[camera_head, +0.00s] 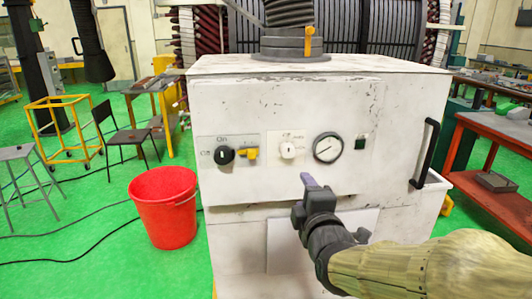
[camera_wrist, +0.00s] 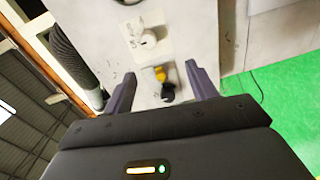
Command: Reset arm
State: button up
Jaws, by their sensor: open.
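My gripper (camera_head: 308,182) is in front of the white machine cabinet (camera_head: 400,105), below its row of controls. In the wrist view my gripper (camera_wrist: 158,80) is open, with nothing between its fingers. The cabinet front has a black knob (camera_head: 224,155), a yellow handle (camera_head: 248,153), a white knob (camera_head: 288,149) and a round gauge (camera_head: 328,148). The wrist view shows the white knob (camera_wrist: 147,37), yellow handle (camera_wrist: 161,74) and black knob (camera_wrist: 168,92) ahead of my fingers. I see no contact with them.
A red bucket (camera_head: 165,205) stands on the green floor to the left of the cabinet. A black bar handle (camera_head: 424,153) sticks out at the cabinet's right. A red workbench (camera_head: 490,128) is at the right, a chair (camera_head: 125,135) at the left. Cables cross the floor.

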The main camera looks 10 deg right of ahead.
jog(key=s+f+m+g+p, duration=0.9)
jog(key=s+f+m+g, duration=0.3)
jog(key=m, duration=0.5)
jog(key=shift+s+f+g, duration=0.25)
jog(key=shift+f+g, duration=0.05)
jog(key=shift+g, duration=0.9)
